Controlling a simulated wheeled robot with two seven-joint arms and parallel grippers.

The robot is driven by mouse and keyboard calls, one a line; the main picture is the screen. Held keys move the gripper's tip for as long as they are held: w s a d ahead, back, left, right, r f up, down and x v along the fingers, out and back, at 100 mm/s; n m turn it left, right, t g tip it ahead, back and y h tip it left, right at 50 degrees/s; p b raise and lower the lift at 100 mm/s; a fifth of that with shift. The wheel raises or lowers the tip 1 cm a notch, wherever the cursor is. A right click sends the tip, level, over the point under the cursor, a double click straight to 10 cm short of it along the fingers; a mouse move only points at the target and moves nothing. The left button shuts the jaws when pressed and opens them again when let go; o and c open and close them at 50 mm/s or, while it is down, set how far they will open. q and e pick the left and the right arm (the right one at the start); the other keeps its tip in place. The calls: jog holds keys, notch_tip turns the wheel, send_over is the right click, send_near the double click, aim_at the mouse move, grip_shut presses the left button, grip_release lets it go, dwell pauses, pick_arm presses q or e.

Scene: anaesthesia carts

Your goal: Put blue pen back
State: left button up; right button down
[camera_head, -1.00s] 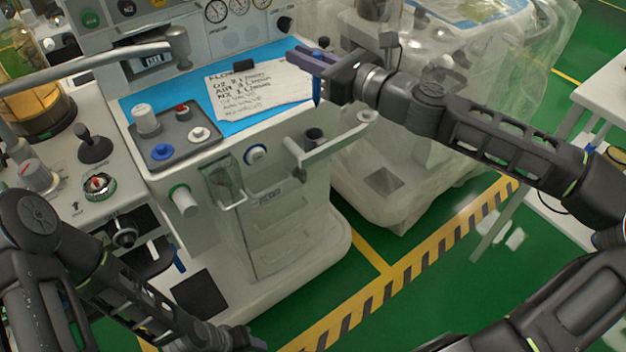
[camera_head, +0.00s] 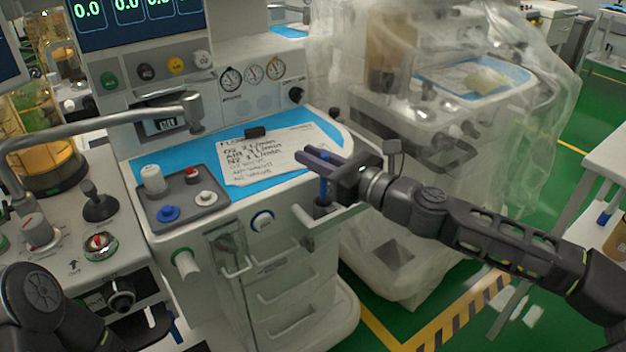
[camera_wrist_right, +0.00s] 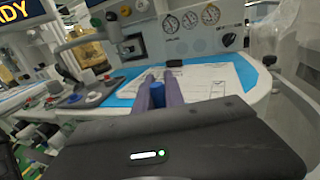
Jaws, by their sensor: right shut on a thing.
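My right gripper (camera_head: 308,158) is shut on the blue pen (camera_head: 323,188), which hangs upright below its fingers. The pen's lower end is at the dark round holder (camera_head: 322,208) on the cart's front rail; I cannot tell whether its tip is inside the holder or just above it. In the right wrist view the pen's blue top (camera_wrist_right: 157,94) shows between the two purple fingers (camera_wrist_right: 159,84). Of my left arm only a dark link shows at lower left; its gripper is out of view.
A handwritten paper (camera_head: 268,157) lies on the blue worktop (camera_head: 237,195) of the cart. A grey panel with knobs (camera_head: 185,200) is left of it. A white handle (camera_head: 345,214) juts out near the holder. A plastic-covered cart (camera_head: 430,170) stands at right.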

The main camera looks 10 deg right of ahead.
jog(key=shift+f+b, duration=0.65)
jog(key=shift+f, duration=1.15)
jog(key=shift+f, duration=0.1)
jog(key=c, duration=1.4)
grip_release()
jog(key=p, duration=0.3)
send_near(321, 178)
jog(key=shift+w+f, duration=0.25)
jog(key=shift+w, duration=0.35)
